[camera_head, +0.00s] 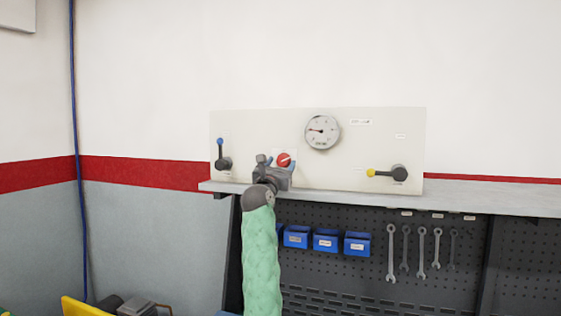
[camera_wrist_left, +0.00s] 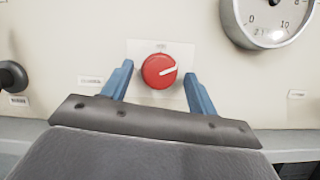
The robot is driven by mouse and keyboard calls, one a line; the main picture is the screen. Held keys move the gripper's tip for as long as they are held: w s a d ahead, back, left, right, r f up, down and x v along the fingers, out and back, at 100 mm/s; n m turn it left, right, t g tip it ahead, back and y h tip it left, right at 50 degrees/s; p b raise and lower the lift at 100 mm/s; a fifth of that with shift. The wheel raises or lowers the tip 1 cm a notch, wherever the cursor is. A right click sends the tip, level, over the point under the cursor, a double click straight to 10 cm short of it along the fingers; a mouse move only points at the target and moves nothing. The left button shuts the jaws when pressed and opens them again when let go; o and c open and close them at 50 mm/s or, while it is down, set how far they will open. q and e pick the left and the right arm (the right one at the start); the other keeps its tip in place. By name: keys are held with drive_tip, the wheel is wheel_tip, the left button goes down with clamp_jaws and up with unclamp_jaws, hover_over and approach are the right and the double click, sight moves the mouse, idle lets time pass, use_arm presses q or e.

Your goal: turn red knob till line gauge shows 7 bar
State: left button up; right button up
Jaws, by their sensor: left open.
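The red knob (camera_head: 283,160) is a round disc with a white pointer line, on the pale panel (camera_head: 390,130). In the left wrist view the knob (camera_wrist_left: 159,71) shows its white line pointing right and slightly up. My left gripper (camera_head: 274,162) is in front of the panel at the knob. Its blue fingers are open, one on each side of the knob (camera_wrist_left: 157,82), and do not appear to touch it. The round line gauge (camera_head: 322,132) is above right of the knob. Its needle points left; the number is too small to read. My right gripper is not in view.
A blue-tipped black lever (camera_head: 221,155) is at the panel's left and a yellow-tipped lever (camera_head: 388,173) at its right. A grey shelf (camera_head: 470,195) runs below the panel. Under it hang blue bins (camera_head: 326,240) and several wrenches (camera_head: 422,250).

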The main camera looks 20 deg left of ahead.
use_arm(q)
drive_tip(key=shift+w, duration=0.1)
drive_tip(key=c, duration=1)
